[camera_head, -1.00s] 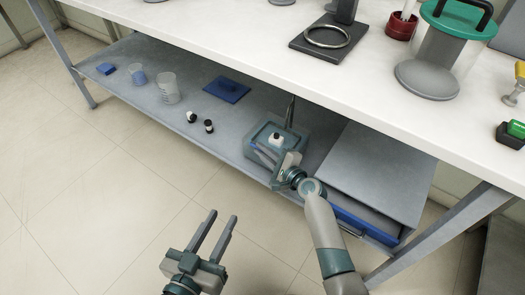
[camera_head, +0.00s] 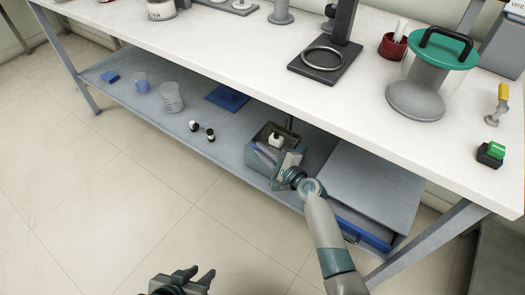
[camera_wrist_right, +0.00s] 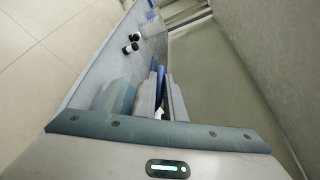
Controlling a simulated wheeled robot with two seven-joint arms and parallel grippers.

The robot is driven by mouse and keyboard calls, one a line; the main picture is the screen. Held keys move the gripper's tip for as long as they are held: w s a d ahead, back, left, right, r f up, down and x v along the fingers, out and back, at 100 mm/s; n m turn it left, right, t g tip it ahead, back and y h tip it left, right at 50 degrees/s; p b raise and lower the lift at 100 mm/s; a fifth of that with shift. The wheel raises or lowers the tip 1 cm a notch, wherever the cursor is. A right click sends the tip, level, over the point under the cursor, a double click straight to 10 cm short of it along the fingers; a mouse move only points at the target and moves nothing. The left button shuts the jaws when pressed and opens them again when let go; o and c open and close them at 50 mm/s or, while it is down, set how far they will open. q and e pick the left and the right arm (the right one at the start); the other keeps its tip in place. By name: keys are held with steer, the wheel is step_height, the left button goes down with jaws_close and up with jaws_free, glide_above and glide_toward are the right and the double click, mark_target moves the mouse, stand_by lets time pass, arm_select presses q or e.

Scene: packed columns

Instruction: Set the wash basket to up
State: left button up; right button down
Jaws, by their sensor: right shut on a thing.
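A grey-green box-shaped washer stands on the lower shelf in the head view, and the wash basket (camera_head: 268,138) is in its top, with a dark inside and a small white object in it. My right gripper (camera_head: 284,166) is at the near right side of the washer, shut on what looks like the wash basket; its fingertips are hard to make out. In the right wrist view the gripper's grey fingers (camera_wrist_right: 160,98) stand close together, with something white low between them. My left gripper (camera_head: 198,273) is open and empty over the floor at the bottom of the head view.
The lower shelf (camera_head: 222,147) also holds beakers (camera_head: 171,97), small black-and-white bottles (camera_head: 203,131) and a blue mat (camera_head: 228,97). A grey cabinet (camera_head: 365,185) stands right of the washer. The white bench top (camera_head: 235,40) overhangs the shelf. The floor in front is clear.

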steer(key=shift+r, duration=0.25)
arm_select(q)
steer(key=shift+s+a+f, duration=0.1)
steer(key=shift+s+a, duration=0.05)
steer(key=shift+s, duration=0.05)
arm_select(e)
steer(key=c, duration=1.8)
jaws_free()
steer(key=shift+c, duration=0.2)
steer(key=shift+s+f, duration=0.1)
